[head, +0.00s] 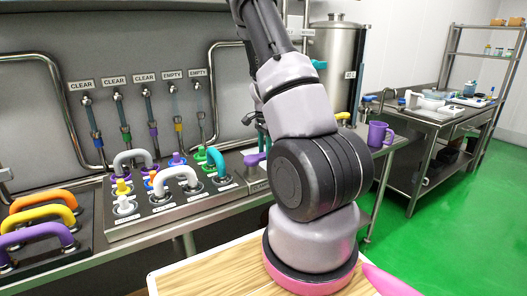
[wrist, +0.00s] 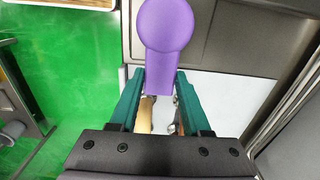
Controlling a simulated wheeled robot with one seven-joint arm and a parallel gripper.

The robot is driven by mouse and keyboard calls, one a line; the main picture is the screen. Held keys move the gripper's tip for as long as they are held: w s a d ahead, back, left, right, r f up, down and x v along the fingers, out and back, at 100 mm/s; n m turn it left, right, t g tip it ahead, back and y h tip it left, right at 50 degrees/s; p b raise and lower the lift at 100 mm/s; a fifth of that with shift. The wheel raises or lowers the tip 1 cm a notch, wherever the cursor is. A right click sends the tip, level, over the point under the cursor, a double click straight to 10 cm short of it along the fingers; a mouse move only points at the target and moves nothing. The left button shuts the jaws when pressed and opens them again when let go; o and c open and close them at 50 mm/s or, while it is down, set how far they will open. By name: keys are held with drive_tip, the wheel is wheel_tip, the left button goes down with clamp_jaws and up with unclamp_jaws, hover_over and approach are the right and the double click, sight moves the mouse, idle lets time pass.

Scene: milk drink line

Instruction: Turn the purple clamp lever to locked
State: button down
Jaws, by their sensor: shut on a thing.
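The purple clamp lever (wrist: 166,28) fills the upper middle of the wrist view, with a wide rounded end and a narrower shank. My gripper (wrist: 159,76) has its two teal fingers on either side of the shank, shut on it. In the head view a purple lever part (head: 254,160) shows at the right end of the steel panel, just left of my arm. My arm hides most of the area around it, and the lever's lock marking cannot be read.
Left of it, the steel panel (head: 150,225) bears white, green and other coloured handles. Orange, yellow and purple handles stand at the far left. Labelled hoses hang on the wall behind. A purple mug (head: 380,134) stands right of my arm. The green floor at right is open.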

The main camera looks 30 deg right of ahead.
idle(0.5)
drive_tip(key=shift+c, duration=1.8)
unclamp_jaws()
drive_tip(key=shift+s, duration=0.1)
drive_tip(key=shift+r, duration=0.1)
wheel_tip(320, 180, up, 11)
drive_tip(key=shift+f, duration=0.2)
